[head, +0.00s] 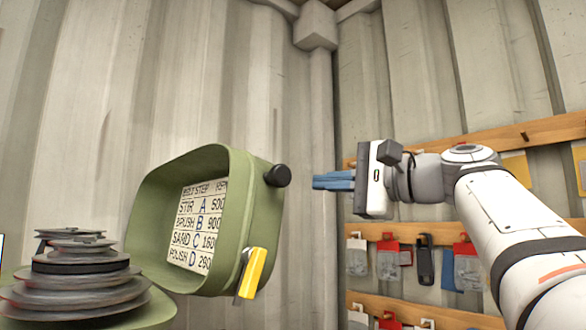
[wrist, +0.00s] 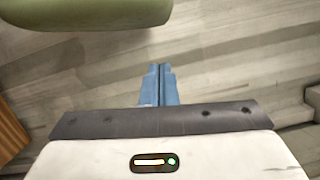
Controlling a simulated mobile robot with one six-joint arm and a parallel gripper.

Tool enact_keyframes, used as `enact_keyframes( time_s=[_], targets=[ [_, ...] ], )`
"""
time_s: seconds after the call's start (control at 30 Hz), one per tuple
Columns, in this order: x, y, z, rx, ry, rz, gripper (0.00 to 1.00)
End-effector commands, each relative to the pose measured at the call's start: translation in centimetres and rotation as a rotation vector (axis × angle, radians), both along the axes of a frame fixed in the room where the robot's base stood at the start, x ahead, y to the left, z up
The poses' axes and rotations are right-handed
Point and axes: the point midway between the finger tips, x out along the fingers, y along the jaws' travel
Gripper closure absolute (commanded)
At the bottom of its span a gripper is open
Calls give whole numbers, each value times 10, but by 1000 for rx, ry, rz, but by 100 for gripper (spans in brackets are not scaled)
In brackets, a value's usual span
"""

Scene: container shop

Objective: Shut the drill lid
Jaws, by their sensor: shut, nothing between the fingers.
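The drill lid (head: 262,190) is a green, open-fronted hood with a black knob and a yellow-handled latch (head: 253,273) on its right side. It stands raised and tilted, with a chart of lettered steps (head: 195,225) inside it. Below and left of it are stacked grey stepped pulleys (head: 82,285), uncovered. My gripper (head: 316,181) has blue fingers and is shut and empty. It is right of the lid, near the black knob (head: 277,176), with a gap between them in the head view. In the wrist view the shut fingers (wrist: 159,72) point towards a green rounded edge (wrist: 85,14), apart from it.
Corrugated metal walls (head: 240,70) meet in a corner behind the lid. Wooden rails (head: 470,238) with hanging packets (head: 388,262) run along the right wall behind my arm. In the wrist view, plank flooring (wrist: 240,75) lies below, with a wooden piece (wrist: 10,132) at left.

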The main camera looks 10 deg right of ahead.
Motion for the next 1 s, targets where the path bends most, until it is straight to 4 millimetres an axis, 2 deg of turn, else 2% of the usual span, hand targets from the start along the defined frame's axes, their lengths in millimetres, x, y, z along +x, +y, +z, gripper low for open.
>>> enact_keyframes(
  time_s=[0.07, 0.2, 0.33, 0.8, 1.0],
  targets=[
    [8, 11, 3, 1, 1, 6, 100],
    [-7, 28, 7, -2, -1, 3, 100],
    [-13, 38, 8, 0, -1, 2, 100],
    [-15, 40, 7, -2, -1, 1, 100],
    [-18, 41, 13, -28, -17, -11, 100]
  ],
)
